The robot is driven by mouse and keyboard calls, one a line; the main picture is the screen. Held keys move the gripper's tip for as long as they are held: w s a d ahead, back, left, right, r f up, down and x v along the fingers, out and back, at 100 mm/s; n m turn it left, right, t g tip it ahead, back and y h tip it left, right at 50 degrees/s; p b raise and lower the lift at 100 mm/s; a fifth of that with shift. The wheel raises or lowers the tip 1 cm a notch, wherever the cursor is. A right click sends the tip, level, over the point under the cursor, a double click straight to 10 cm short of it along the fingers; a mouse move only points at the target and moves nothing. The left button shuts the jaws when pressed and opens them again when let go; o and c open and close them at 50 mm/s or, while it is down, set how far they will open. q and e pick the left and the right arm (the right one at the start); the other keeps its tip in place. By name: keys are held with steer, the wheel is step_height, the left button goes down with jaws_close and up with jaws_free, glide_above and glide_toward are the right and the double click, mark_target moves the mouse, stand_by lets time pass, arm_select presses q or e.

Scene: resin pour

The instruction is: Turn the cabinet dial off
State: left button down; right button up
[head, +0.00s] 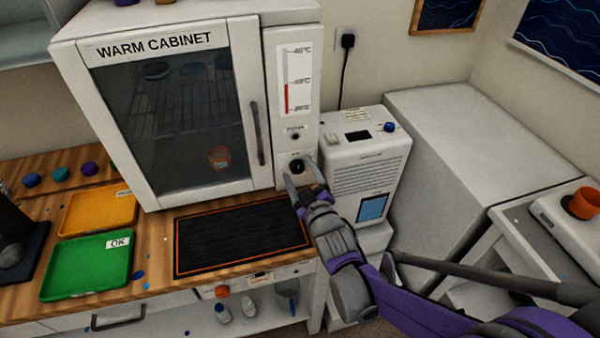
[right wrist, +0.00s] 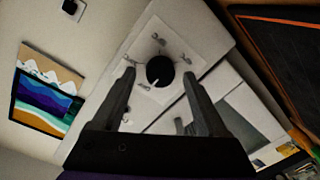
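The white warm cabinet (head: 62,62) stands on the wooden counter with its glass door shut. Its black dial (head: 296,166) is low on the right-hand panel, below a small button and a temperature scale with a red bar. In the right wrist view the dial (right wrist: 160,71) has a white pointer mark toward the lower left, and small labels surround it. My right gripper (head: 300,178) is open, with one finger on each side of the dial. In the right wrist view its fingers (right wrist: 160,85) stand apart from the knob. My left gripper is not in view.
A white machine (head: 365,172) with a blue knob stands right of the cabinet. A black mat (head: 240,238) with an orange border lies in front of the cabinet. Green (head: 85,268) and orange (head: 97,211) trays lie at the left. A bottle (head: 218,157) is inside the cabinet.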

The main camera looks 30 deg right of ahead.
steer(key=s+a+p, duration=0.1)
steer(key=s+a, duration=0.1)
steer(key=s, duration=0.8)
steer(key=shift+s+r, duration=0.15)
steer(key=shift+s, duration=0.2)
steer(key=f+g, duration=0.1)
steer(key=a+f+m+g+p, duration=0.1)
steer(key=shift+f+m+g, duration=0.15)
steer(key=shift+m+g, duration=0.15)
steer(key=shift+g, duration=0.1)
steer(key=s+a+f+g+p, duration=0.1)
steer(key=g, duration=0.1)
steer(key=s+a+f+m+g+y, duration=0.1)
steer(key=g, duration=0.1)
steer(key=shift+s+a+f+m+y+p, duration=0.3)
steer(key=shift+s+a+f+p, duration=0.05)
steer(key=shift+a+f, duration=0.05)
steer(key=s+a+f+m+g+y+p, duration=0.1)
steer(key=s+a+g, duration=0.3)
steer(key=s, duration=0.3)
steer(key=shift+s+m+g, duration=0.2)
steer(key=shift+m+g, duration=0.1)
steer(key=shift+g, duration=0.3)
steer(key=shift+f, duration=0.1)
